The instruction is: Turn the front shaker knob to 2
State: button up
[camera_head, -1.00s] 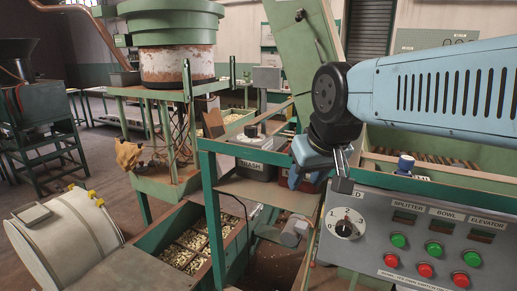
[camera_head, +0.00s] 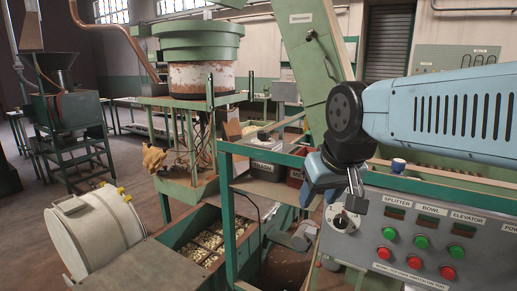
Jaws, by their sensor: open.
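A round white dial with a dark knob (camera_head: 340,221) is on the grey control panel (camera_head: 396,256), at its left end. My gripper (camera_head: 355,203) is open and empty, just in front of the panel. Its dark finger overlaps the upper right of the dial, hiding most of its numbers and the label above it. I cannot tell whether it touches the knob or where the pointer stands. Another black knob (camera_head: 264,136) is on a pale plate above the box marked TRASH (camera_head: 262,169). No label reading "front shaker" is legible.
Red buttons (camera_head: 384,253) and green buttons (camera_head: 389,233) line the panel right of the dial. A blue-capped object (camera_head: 398,165) stands behind the panel. A green frame (camera_head: 228,215), nut crates (camera_head: 208,246) and a white drum (camera_head: 95,232) stand left. Floor is open at far left.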

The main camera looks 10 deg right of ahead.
aim_at(263, 136)
jog(key=u, duration=1.4)
jog(key=i, duration=0.6)
jog(key=z, duration=1.7)
